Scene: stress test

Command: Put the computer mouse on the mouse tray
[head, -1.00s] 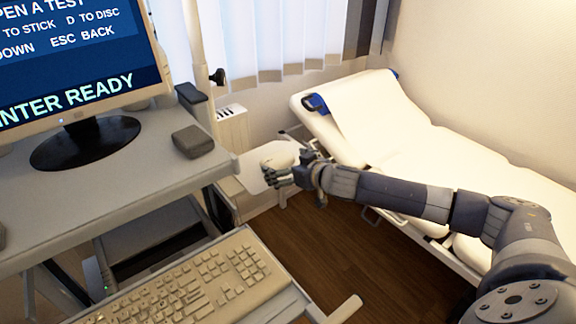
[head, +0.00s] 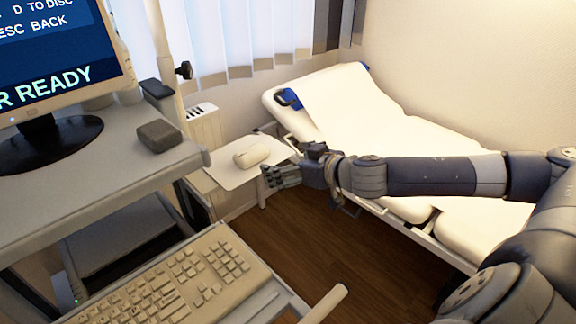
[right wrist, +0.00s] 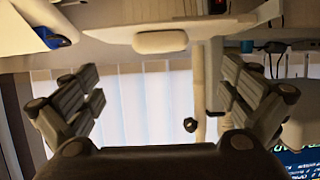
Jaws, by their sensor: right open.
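The computer mouse (head: 252,157), a rounded cream shape, lies on the pale flat mouse tray (head: 228,175) beside the cart. The mouse also shows in the right wrist view (right wrist: 160,42), against the tray (right wrist: 110,32) at the top of that inverted picture. My right gripper (head: 268,178) is just right of the mouse and near the tray's right edge. In the right wrist view its two fingers (right wrist: 160,80) are spread wide with nothing between them, and the mouse is beyond them, apart. My left gripper is not in view.
A cream keyboard (head: 165,287) sits on a lower shelf at front left. A monitor (head: 50,75) and a dark grey box (head: 159,136) stand on the cart top. A white examination bed (head: 400,135) runs behind my right arm. Brown floor (head: 310,235) is clear below the gripper.

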